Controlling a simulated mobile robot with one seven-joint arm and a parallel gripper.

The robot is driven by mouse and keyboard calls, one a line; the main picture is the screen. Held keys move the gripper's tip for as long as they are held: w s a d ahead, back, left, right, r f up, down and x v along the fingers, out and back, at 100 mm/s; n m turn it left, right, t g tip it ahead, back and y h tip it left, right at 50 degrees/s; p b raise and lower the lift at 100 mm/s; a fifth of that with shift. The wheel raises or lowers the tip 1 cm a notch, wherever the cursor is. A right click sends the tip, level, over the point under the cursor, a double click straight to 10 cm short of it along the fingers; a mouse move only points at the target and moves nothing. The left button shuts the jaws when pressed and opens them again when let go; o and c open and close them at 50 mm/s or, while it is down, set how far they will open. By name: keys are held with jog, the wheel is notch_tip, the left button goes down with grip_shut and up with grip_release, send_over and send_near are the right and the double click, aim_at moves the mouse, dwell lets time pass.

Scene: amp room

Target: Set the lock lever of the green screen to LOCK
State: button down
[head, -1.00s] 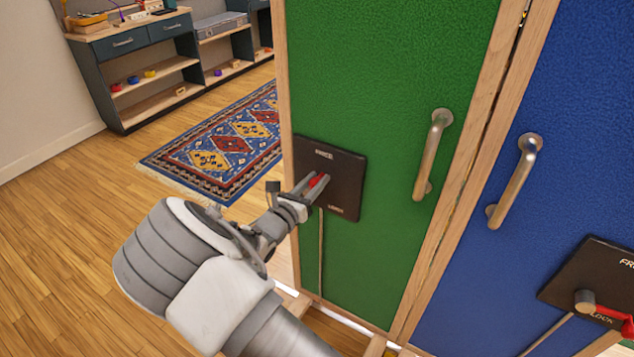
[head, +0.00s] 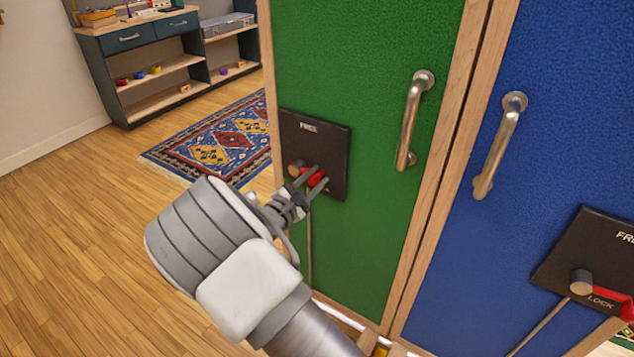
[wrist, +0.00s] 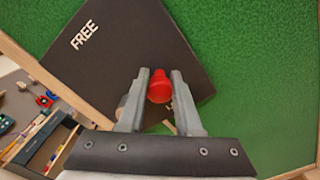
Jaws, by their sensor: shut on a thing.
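The green screen (head: 375,60) stands in the middle of the head view and carries a black lock plate (head: 330,140) marked FREE at its top. The red lock lever (head: 314,176) points to the right and somewhat down from its round pivot near the plate's left edge. My gripper (head: 316,178) is shut on the lever. In the wrist view the lever's red end (wrist: 160,87) sits between the two fingers, and FREE (wrist: 85,34) shows at the upper left. The lower word is mostly hidden by my fingers.
A blue screen (head: 560,110) adjoins on the right, with its own plate and a red lever (head: 612,300) near LOCK. Metal handles (head: 415,120) stick out from both screens. A patterned rug (head: 220,138) and shelves (head: 165,70) lie behind on the left. The wooden floor at left is clear.

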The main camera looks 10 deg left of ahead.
jog(key=shift+d+f+m+b, duration=0.1)
jog(key=shift+f+m+b, duration=0.75)
jog(key=shift+m, duration=0.15)
jog(key=shift+s, duration=0.1)
jog(key=c, duration=0.6)
grip_release()
jog(key=shift+r, duration=0.1)
jog(key=p+v, duration=0.3)
jog(key=v, duration=1.4)
jog(key=shift+s+p, duration=0.15)
jog(key=shift+p, duration=0.15)
